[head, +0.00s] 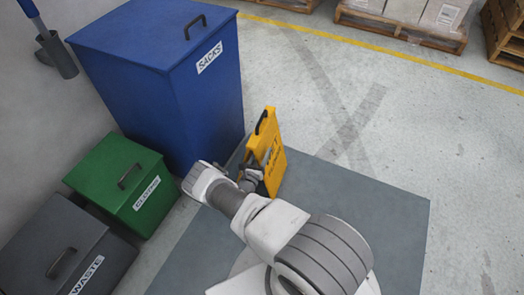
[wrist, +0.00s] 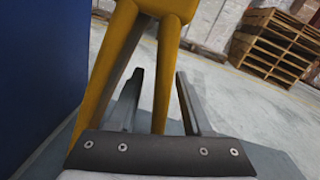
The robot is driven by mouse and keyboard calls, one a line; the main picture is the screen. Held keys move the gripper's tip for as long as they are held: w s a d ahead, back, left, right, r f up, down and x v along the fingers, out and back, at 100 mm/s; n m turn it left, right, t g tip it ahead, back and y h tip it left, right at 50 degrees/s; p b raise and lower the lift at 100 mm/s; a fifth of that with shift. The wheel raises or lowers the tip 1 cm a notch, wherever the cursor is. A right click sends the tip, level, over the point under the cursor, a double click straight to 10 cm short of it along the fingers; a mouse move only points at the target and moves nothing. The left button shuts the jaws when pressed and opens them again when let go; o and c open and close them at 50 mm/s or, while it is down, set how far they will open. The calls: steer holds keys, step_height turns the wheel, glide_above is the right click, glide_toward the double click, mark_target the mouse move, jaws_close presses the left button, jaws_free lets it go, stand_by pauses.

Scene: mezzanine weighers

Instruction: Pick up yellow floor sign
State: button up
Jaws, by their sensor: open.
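The yellow floor sign (head: 275,160) stands upright on a grey floor mat beside the blue bin, with a black handle on top. My gripper (head: 254,180) is at its left side, low down, and partly hides it in the head view. In the wrist view the sign (wrist: 172,8) is close ahead, its legs running down from the top. My gripper (wrist: 158,80) is open there, and one yellow leg shows between its two fingers. I cannot tell whether the fingers touch it.
A blue bin labelled SACKS (head: 155,75) stands close to the sign. A green bin (head: 118,180) and a dark grey WASTE bin (head: 62,250) are at the left by the wall. Pallets (head: 400,30) stand at the back. The floor to the right is clear.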

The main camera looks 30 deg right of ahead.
steer(key=shift+x, duration=1.05)
steer(key=shift+c, duration=0.3)
jaws_close()
steer(key=shift+r, duration=0.1)
stand_by(0.3)
